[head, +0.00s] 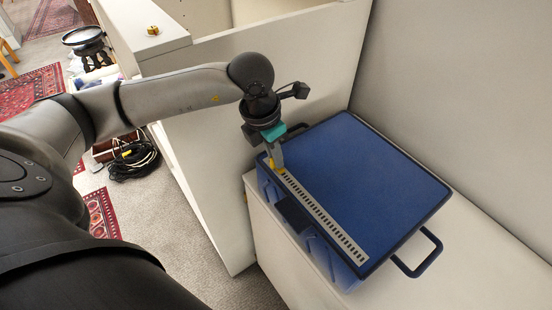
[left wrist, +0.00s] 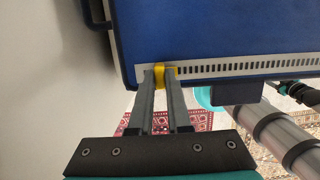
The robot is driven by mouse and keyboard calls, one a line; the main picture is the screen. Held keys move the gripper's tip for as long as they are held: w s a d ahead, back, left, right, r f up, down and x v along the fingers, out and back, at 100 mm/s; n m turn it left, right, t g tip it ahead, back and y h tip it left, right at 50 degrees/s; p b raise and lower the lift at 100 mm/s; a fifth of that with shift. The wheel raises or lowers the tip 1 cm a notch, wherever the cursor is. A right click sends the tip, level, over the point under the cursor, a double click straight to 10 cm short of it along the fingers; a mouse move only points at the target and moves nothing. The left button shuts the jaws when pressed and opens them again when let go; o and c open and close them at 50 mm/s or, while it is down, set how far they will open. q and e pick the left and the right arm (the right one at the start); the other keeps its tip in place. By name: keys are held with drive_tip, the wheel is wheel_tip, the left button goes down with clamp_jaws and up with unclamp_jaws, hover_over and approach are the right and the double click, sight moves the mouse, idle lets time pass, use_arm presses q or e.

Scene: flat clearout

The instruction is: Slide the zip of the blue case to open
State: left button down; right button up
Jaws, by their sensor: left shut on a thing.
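The blue case (head: 360,180) lies flat on a white surface in the head view. A pale zip strip with dark teeth (head: 322,217) runs along its near left edge. The yellow zip slider (head: 280,170) is at the far end of the strip. My left gripper (head: 275,160) reaches down to that end and is shut on the slider. In the left wrist view, the two fingers (left wrist: 161,76) close around the yellow slider (left wrist: 162,74), which is near the left end of the strip (left wrist: 240,68). The fingers hide part of it. My right gripper is not in view.
The white surface (head: 465,250) continues right of the case, by its dark blue handle (head: 425,255). A tall white panel (head: 300,70) stands behind my left gripper. A coil of black cable (head: 135,160) lies on the floor at left.

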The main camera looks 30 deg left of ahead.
use_arm(q)
drive_tip(key=shift+s+d, duration=0.4)
drive_tip(key=shift+d, duration=0.45)
drive_tip(key=shift+s+d, duration=0.35)
drive_tip(key=shift+d, duration=0.6)
drive_tip(key=shift+s+d, duration=0.4)
drive_tip(key=shift+d, duration=0.45)
drive_tip(key=shift+s+d, duration=0.35)
drive_tip(key=shift+d, duration=0.6)
drive_tip(key=shift+s+d, duration=0.4)
drive_tip(key=shift+d, duration=0.5)
drive_tip(key=shift+s+d, duration=0.4)
drive_tip(key=shift+d, duration=0.45)
drive_tip(key=shift+s+d, duration=0.25)
drive_tip(key=shift+d, duration=0.35)
drive_tip(key=shift+s+d, duration=0.25)
drive_tip(key=shift+d, duration=0.4)
drive_tip(key=shift+s+d, duration=0.25)
drive_tip(key=shift+d, duration=0.35)
